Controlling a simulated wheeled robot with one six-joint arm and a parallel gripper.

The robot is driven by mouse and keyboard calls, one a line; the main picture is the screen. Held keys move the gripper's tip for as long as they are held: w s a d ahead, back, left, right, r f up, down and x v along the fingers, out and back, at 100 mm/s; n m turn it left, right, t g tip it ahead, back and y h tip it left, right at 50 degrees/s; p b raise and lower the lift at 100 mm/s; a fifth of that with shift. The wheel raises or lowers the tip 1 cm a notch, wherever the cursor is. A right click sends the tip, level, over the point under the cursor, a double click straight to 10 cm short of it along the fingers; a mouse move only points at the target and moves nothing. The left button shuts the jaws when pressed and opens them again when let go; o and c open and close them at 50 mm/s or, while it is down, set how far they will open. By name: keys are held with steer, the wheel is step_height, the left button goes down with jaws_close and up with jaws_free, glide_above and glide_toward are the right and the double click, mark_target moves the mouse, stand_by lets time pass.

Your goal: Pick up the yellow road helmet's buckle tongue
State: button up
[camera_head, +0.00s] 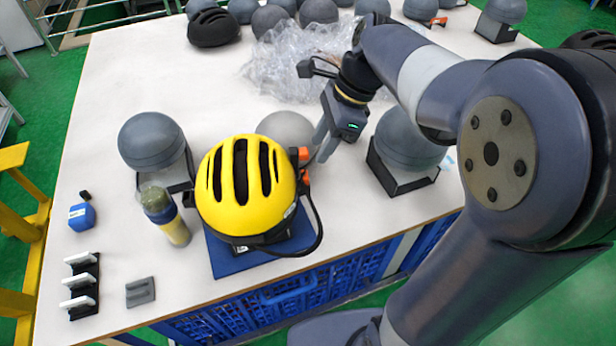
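The yellow road helmet (244,185) with black vents sits on a blue block (225,257) near the table's front edge. A black strap (318,225) loops down its right side and back under its front. Small orange pieces (303,167) show at the helmet's right side, close to my gripper. I cannot tell for sure which part is the buckle tongue. My gripper (323,150) points down just right of the orange pieces, behind the strap's upper end. Its fingers overlap in this view, so the gap between them and anything held is unclear.
Grey headforms stand left (152,142) and right (409,140) of the helmet; another is behind it. A yellow-grey canister (166,216) stands close on the left. Clear plastic wrap (290,62) lies behind my gripper. A black rack (82,285) is front left.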

mark_target(305, 174)
steer(key=x, duration=0.7)
steer(key=shift+s+a+f, duration=0.15)
steer(key=shift+s+f, duration=0.1)
steer(key=shift+f, duration=0.1)
steer(key=shift+c, duration=0.2)
steer(key=c, duration=0.5)
step_height(305, 174, up, 10)
